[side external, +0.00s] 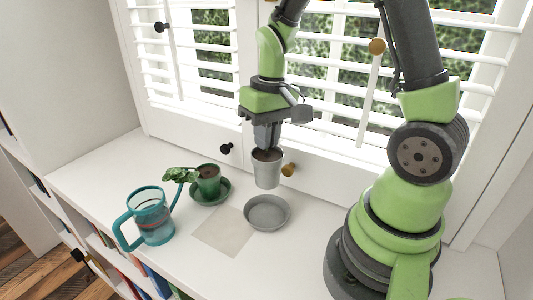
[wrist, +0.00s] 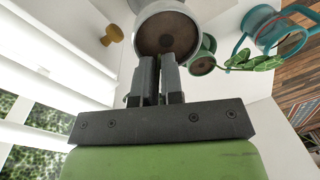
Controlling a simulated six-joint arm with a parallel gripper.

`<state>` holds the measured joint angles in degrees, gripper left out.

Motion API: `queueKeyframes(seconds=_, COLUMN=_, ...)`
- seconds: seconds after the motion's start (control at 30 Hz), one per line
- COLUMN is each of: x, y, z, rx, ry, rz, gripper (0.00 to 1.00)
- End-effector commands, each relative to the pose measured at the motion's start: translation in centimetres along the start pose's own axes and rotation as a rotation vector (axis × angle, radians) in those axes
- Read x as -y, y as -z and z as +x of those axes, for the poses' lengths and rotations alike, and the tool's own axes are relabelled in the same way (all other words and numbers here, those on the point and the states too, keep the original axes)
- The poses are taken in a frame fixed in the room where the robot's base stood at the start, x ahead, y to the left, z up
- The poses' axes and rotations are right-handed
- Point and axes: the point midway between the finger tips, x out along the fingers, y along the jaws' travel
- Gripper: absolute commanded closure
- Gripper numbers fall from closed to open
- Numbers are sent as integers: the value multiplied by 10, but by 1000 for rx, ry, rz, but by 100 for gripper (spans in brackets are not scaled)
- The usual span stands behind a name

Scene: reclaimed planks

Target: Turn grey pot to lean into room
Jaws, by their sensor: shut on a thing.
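The grey pot (side external: 267,172) holds brown soil, and I see no plant in it. The pot hangs upright, apparently just above and behind the grey saucer (side external: 267,213), which is empty. In the wrist view the pot (wrist: 150,12) shows from above, with my gripper's fingers (wrist: 157,72) at its rim. The fingers hide part of the rim, and the pot's far side is hidden in the side view.
A green pot (side external: 209,184) with a leafy plant stands on a green saucer (side external: 222,192) to the left. A teal watering can (side external: 152,222) stands further left. A pale square mat (side external: 222,234) lies in front. Window shutters with knobs (side external: 288,170) are close behind.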

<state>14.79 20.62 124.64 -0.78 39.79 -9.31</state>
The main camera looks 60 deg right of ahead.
Motion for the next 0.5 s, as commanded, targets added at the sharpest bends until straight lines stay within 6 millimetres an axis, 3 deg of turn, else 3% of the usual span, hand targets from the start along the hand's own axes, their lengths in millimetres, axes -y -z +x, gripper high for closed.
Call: queueKeyframes(seconds=0.5, x=3, y=0, z=-32, rx=-3, ry=0, rz=0, gripper=100)
